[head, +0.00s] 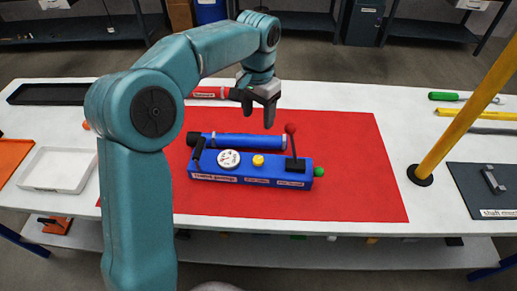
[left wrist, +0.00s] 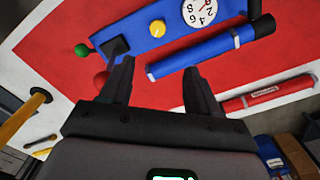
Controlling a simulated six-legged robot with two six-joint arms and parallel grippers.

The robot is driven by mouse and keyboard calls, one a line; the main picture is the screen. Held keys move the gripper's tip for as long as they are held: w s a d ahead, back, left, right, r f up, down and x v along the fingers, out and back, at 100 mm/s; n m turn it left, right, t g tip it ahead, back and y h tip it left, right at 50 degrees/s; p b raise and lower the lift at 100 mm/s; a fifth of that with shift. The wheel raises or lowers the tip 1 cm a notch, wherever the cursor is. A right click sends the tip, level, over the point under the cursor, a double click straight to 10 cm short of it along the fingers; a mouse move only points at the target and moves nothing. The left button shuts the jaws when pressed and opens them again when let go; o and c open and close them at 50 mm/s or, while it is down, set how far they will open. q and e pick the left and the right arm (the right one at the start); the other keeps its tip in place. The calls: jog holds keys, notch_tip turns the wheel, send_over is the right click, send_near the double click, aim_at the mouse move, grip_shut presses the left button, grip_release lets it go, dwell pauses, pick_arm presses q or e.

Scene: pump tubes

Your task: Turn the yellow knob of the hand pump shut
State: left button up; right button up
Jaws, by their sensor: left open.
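The blue hand pump (head: 268,171) lies on a red mat (head: 345,190). It has a white dial (head: 229,158), a small yellow knob (head: 258,160), a red-tipped lever (head: 291,139) and a green end knob (head: 319,172). My left gripper (head: 260,115) is open and empty, above and behind the pump. In the left wrist view the yellow knob (left wrist: 157,29) is ahead of the open fingers (left wrist: 158,85) and apart from them. My right gripper is not in view.
A blue tube (head: 240,140) lies just behind the pump, and a red tube (head: 210,93) lies farther back. A yellow post (head: 470,105) stands at the right. A white tray (head: 58,170) is at the left. The mat right of the pump is clear.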

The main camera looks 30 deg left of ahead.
aim_at(258, 159)
pick_arm(q)
jog(key=f, duration=1.6)
jog(key=shift+s+d, duration=0.3)
jog(key=shift+s, duration=0.05)
jog(key=shift+s+r, duration=0.1)
jog(key=c, duration=1)
